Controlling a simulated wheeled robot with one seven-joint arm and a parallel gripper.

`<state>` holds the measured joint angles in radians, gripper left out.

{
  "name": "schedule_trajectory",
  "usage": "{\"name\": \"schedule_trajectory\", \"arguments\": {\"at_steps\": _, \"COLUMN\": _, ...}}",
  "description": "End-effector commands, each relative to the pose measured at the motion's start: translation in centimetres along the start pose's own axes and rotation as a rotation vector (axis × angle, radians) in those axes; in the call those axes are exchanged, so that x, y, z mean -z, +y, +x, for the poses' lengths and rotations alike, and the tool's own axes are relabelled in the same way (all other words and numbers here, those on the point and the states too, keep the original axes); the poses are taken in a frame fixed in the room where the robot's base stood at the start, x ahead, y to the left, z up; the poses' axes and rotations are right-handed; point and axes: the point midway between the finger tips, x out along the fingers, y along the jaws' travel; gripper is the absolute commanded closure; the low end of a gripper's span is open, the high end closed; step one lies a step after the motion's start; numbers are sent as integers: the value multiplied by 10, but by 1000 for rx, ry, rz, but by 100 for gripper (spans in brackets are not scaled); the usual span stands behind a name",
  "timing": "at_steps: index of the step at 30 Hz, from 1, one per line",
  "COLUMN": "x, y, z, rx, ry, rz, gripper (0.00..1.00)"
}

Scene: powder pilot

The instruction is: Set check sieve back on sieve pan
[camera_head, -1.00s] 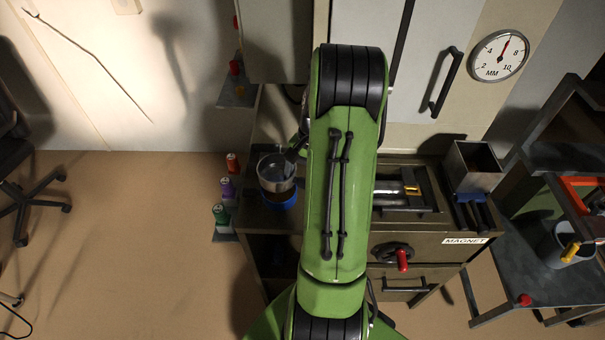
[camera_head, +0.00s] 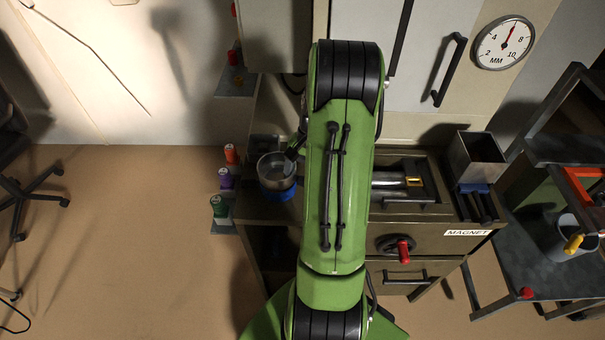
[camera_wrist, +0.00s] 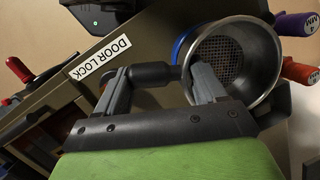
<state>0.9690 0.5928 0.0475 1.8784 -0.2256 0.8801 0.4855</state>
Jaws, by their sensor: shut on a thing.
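The check sieve (camera_wrist: 262,80) is a round metal bowl with a mesh bottom, at the upper right of the wrist view. It also shows in the head view (camera_head: 276,166), left of my green arm. My gripper (camera_wrist: 158,88) is shut on its dark handle (camera_wrist: 152,74), which lies between the two grey fingers. The blue sieve pan (camera_head: 281,194) is directly under the sieve on the bench. A strip of its blue rim (camera_wrist: 184,38) shows beside the sieve in the wrist view. I cannot tell whether the sieve touches the pan. My arm hides most of the gripper in the head view.
Several coloured canisters (camera_head: 220,207) stand left of the bench. A magnet tray (camera_head: 400,183) and an open metal box (camera_head: 476,157) are to the right. A red-handled crank (camera_head: 403,250) is on the bench front. A DOOR LOCK label (camera_wrist: 100,58) is close to my gripper.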

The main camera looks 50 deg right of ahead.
Motion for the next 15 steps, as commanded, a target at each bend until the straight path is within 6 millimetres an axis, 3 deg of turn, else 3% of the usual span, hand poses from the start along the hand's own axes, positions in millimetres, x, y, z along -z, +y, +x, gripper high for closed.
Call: {"name": "schedule_trajectory", "arguments": {"at_steps": 15, "x": 1, "y": 0, "z": 3, "rx": 0, "ry": 0, "rz": -1, "gripper": 81}}
